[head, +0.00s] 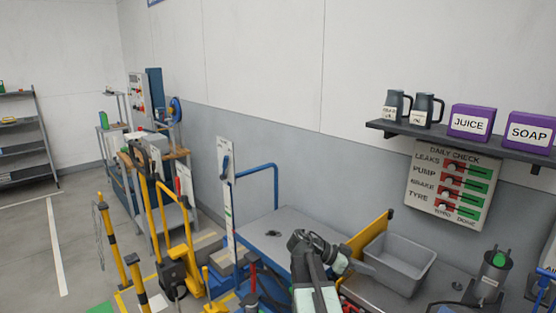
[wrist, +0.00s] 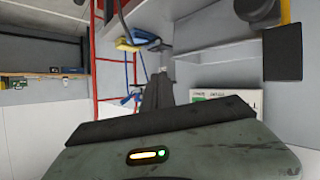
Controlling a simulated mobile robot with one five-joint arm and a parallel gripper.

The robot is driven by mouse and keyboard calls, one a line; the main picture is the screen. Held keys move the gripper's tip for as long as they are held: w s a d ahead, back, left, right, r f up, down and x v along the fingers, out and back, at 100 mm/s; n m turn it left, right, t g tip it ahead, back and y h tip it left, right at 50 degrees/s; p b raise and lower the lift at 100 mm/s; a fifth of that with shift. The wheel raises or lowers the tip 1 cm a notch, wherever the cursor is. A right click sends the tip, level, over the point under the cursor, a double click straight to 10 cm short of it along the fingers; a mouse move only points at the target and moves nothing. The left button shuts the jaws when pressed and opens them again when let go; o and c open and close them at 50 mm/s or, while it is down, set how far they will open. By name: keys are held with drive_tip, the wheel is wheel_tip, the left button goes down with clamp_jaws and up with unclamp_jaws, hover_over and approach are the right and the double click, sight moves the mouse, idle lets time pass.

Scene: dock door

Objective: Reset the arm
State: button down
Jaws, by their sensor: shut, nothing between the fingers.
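My arm (head: 314,272) rises at the bottom middle of the head view, folded, in front of the blue-framed workbench and left of the grey bin. In the wrist view my gripper (wrist: 160,76) shows as a narrow dark grey shape beyond the green-grey wrist body with its lit yellow and green lamps. Its fingers are shut with nothing between them. It points toward a wall and shelves and appears clear of them.
A wall shelf (head: 470,142) holds jugs and purple boxes above a daily check board (head: 450,187). A yellow hand truck (head: 178,255) and posts stand left. Open floor (head: 30,240) lies far left.

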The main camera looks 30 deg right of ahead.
drive_tip(key=w+a+f+n+t+y, duration=0.2)
drive_tip(key=a+n, duration=0.5)
drive_tip(key=a, duration=0.7)
drive_tip(key=w+a+f+n+t+y+p, duration=0.1)
drive_tip(key=a+f+n+y, duration=0.4)
drive_tip(key=a, duration=0.9)
drive_tip(key=w+a+f+n+t+y+p, duration=0.1)
drive_tip(key=w+a+f+n+t+y, duration=0.2)
drive_tip(key=a+n, duration=0.6)
drive_tip(key=w+a+y, duration=0.1)
drive_tip(key=a, duration=0.4)
drive_tip(key=shift+a+f+n, duration=0.25)
drive_tip(key=shift+a+n, duration=0.05)
drive_tip(key=shift+w, duration=0.15)
drive_tip(key=shift+d, duration=0.15)
